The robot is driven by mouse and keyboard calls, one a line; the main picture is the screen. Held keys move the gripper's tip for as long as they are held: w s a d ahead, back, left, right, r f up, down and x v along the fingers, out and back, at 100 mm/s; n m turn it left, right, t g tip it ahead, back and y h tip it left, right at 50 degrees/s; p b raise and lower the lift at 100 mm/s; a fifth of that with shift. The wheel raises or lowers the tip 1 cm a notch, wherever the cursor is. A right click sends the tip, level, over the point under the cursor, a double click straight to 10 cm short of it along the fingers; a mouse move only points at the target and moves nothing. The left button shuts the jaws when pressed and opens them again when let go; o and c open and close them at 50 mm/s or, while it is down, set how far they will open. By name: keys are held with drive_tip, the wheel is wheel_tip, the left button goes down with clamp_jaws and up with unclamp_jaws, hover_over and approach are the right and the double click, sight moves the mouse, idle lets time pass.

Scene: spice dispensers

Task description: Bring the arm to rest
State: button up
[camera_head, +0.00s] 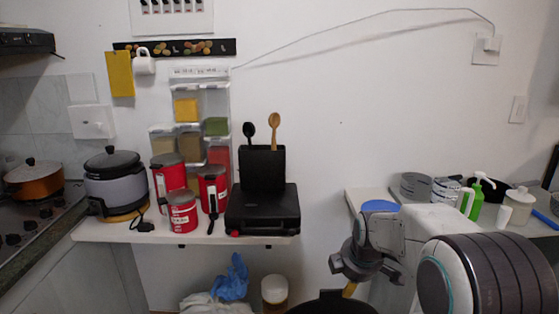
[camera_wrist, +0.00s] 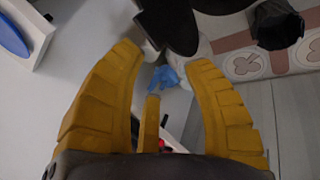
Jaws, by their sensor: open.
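In the head view my arm is folded at the lower right, apart from the shelf. Its wrist is near the right shelf's front, and a yellow finger part (camera_head: 349,289) shows below it. The rest of the gripper is hidden there.
The left shelf (camera_head: 130,234) holds a grey cooker (camera_head: 113,185), red tins (camera_head: 182,212), a black appliance (camera_head: 262,210) and wall spice dispensers (camera_head: 187,110). The right shelf (camera_head: 366,196) holds bottles and cups near my arm. Below are a blue cloth (camera_head: 233,279) and a jar (camera_head: 274,291).

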drive_tip(key=s+r+m+p, duration=0.2)
drive_tip(key=s+r+m, duration=0.1)
drive_tip(key=s, duration=0.7)
drive_tip(key=s+r+m+g+p, duration=0.1)
drive_tip(key=s+r+m, duration=0.3)
drive_tip(key=s, duration=0.6)
drive_tip(key=s+r+m+p, duration=0.4)
drive_tip(key=s+m, duration=0.3)
drive_tip(key=s, duration=0.3)
drive_tip(key=shift+s+g, duration=0.35)
drive_tip(key=shift+g, duration=0.05)
